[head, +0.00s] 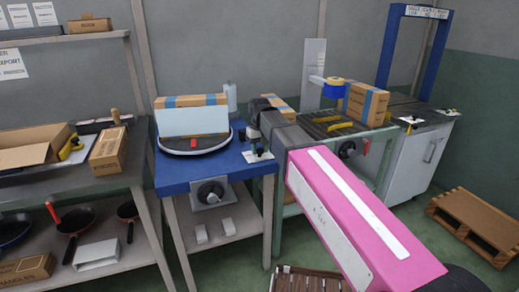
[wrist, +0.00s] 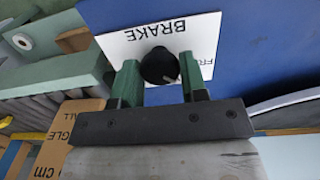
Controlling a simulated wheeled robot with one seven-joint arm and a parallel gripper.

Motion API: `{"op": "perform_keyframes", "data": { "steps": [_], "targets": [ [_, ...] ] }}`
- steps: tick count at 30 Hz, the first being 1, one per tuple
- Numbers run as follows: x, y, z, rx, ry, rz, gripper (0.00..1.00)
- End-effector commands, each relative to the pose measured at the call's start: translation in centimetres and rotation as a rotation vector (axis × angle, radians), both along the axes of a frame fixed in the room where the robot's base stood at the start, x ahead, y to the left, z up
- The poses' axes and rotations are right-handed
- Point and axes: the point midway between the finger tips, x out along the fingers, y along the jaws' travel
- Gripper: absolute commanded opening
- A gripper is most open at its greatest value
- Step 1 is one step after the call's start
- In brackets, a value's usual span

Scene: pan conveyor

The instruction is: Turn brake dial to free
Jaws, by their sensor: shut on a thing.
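The brake dial (wrist: 158,66) is a round black knob on a white plate (wrist: 205,30) lettered BRAKE, upside down in the wrist view. A small pale mark shows on the knob's lower right. Letters starting "FR" show at the plate's right, partly hidden by a finger. My gripper (wrist: 160,80) has its green fingers on either side of the knob, shut on it. In the head view the white plate (head: 258,156) is at the right edge of the blue table; the knob is hard to make out there.
The blue table (head: 175,178) carries a round turntable (head: 193,146) with a white panel and a carton (head: 190,100). A larger black knob (head: 210,192) is on its front. A green conveyor stand (head: 378,140) with cartons is close on the right.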

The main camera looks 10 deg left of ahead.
Motion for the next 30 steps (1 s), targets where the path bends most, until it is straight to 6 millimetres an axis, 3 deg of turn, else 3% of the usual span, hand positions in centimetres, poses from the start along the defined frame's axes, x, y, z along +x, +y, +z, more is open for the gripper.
{"op": "perform_keyframes", "data": {
  "steps": [12, 30],
  "targets": [
    [0.06, 0.05, 0.07, 0.001, -0.002, 0.240, 0.16],
    [0.06, 0.06, 0.07, 0.001, -0.002, 0.295, 0.16]
  ]
}}
